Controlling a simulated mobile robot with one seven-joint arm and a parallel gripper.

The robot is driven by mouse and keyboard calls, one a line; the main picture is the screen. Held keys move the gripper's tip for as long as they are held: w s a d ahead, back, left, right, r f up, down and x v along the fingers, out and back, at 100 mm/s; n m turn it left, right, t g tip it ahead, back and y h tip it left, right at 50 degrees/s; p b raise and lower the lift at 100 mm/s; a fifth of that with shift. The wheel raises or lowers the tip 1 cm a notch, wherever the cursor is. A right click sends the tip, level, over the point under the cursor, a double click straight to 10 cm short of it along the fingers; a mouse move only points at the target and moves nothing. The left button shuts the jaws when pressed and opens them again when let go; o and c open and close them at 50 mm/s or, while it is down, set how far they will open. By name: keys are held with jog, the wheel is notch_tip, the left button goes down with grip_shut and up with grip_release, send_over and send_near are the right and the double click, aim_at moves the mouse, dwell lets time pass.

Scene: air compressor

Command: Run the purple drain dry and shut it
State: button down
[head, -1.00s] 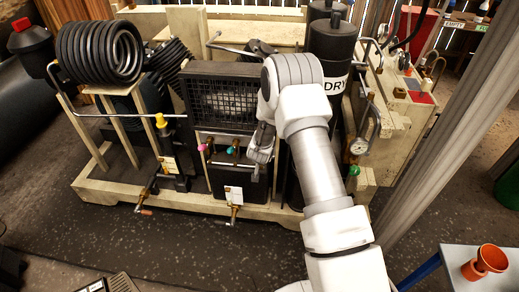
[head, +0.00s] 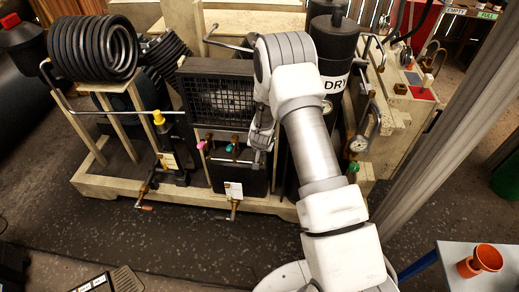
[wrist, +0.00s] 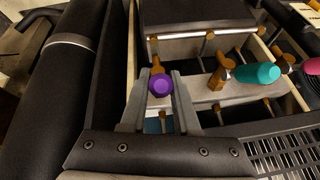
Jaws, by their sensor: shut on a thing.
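The purple drain knob (wrist: 161,85) sits on a brass stem between my fingers in the wrist view. My gripper (wrist: 160,79) is shut on this knob, with one grey finger on each side of it. In the head view my gripper (head: 262,140) is low at the front of the compressor, right of the teal knob (head: 231,148). The purple knob is hidden there behind my gripper and arm. I cannot make out any flow from the drain.
The teal knob (wrist: 258,74) and a pink knob (wrist: 313,66) are close by on the right in the wrist view. A black cylinder (wrist: 58,75) stands at left. In the head view, a pressure gauge (head: 358,144) and an orange cup (head: 487,258) are at right.

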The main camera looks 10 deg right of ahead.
jog(key=shift+w+r, duration=0.1)
jog(key=shift+r, duration=0.05)
jog(key=c, duration=0.7)
grip_release()
jog(key=shift+o, duration=0.2)
jog(key=p+v, duration=0.3)
jog(key=v, duration=1.4)
jog(key=shift+r, duration=0.2)
